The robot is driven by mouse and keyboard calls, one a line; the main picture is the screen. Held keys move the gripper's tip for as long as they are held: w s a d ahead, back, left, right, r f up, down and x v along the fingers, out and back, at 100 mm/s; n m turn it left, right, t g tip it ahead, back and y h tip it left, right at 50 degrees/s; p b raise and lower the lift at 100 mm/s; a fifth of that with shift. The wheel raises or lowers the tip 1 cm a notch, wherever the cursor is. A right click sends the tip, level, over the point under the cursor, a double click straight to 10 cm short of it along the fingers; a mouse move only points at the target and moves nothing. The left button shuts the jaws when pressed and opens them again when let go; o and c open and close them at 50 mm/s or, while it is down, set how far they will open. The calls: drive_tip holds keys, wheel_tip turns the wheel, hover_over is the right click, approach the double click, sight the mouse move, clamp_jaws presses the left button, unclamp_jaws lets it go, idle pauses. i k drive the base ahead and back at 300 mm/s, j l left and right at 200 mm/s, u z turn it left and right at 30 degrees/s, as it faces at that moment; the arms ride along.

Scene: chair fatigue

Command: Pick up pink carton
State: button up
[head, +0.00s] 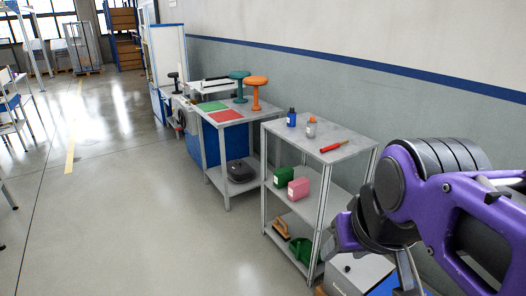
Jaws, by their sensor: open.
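The pink carton (299,188) stands upright on the middle shelf of a grey metal rack, in the middle right of the head view. A green carton (283,176) stands close beside it on the left. My purple arm fills the right side of the view. My gripper (402,274) is at the lower right, partly cut off by the bottom edge, and looks open and empty. It is to the right of the rack and apart from the pink carton.
The rack's top (315,143) holds a blue bottle (292,118), a white-and-orange item (311,128) and a red-handled tool (333,147). Its posts and top shelf frame the carton. A brush and a green item sit below. A workbench with stools stands behind.

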sight(298, 188)
drive_tip(key=i+j, duration=0.15)
drive_tip(key=j, duration=0.25)
drive_tip(key=i+j, duration=0.15)
drive_tip(key=j, duration=0.25)
drive_tip(key=i+j, duration=0.25)
drive_tip(key=j, duration=0.15)
drive_tip(key=i+j, duration=0.55)
drive_tip(key=i, duration=0.15)
drive_tip(key=i+j, duration=0.3)
drive_tip(key=i+j+u, duration=0.05)
drive_tip(key=i, duration=0.05)
